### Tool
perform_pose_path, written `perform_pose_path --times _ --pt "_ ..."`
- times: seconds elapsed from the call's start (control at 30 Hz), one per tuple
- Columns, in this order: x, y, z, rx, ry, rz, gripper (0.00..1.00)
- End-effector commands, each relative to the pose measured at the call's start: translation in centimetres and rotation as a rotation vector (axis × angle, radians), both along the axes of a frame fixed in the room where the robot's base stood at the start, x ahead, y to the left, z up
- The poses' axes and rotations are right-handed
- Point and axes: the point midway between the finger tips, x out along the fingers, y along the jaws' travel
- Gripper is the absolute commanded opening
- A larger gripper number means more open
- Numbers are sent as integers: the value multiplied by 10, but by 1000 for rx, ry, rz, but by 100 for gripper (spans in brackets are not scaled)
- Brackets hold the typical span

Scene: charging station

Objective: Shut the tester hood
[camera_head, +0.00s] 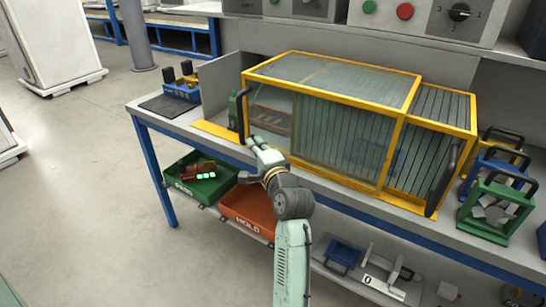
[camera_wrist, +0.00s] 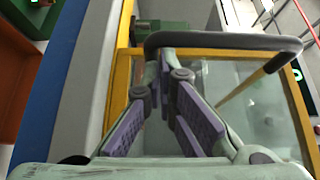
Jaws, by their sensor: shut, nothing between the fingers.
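The tester hood (camera_head: 400,110) is a yellow-framed box with clear, ribbed panels on the bench. Its larger left section stands beside a lower right section (camera_head: 474,112). A black bar handle (camera_head: 241,116) is at the left front edge, and another black handle (camera_head: 441,180) is at the right end. My gripper (camera_head: 256,142) is at the left front of the hood, just below the left handle. In the wrist view my gripper (camera_wrist: 167,68) is shut and empty, its tips close to the black handle (camera_wrist: 225,40). Whether they touch it cannot be told.
A green part (camera_head: 233,108) stands by the hood's left end. A blue fixture (camera_head: 182,90) sits at the bench's left end. Green (camera_head: 226,187) and orange (camera_head: 234,206) bins hang below the front edge. Green and blue frames (camera_head: 497,212) crowd the right end.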

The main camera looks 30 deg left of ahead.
Motion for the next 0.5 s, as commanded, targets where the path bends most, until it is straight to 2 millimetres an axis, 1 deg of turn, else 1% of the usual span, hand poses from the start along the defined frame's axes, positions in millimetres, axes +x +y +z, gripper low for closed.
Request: perform_pose_path --times 0.03,0.07,0.17,0.2,0.4,0.5 --pt "-3 23 5 0 1 22 0" --pt "-2 32 6 1 1 24 0" --pt "0 69 7 0 0 26 0" --pt "-1 84 7 1 -1 28 0" --pt "1 151 5 2 -1 26 0" --pt "3 180 3 1 -2 24 0"
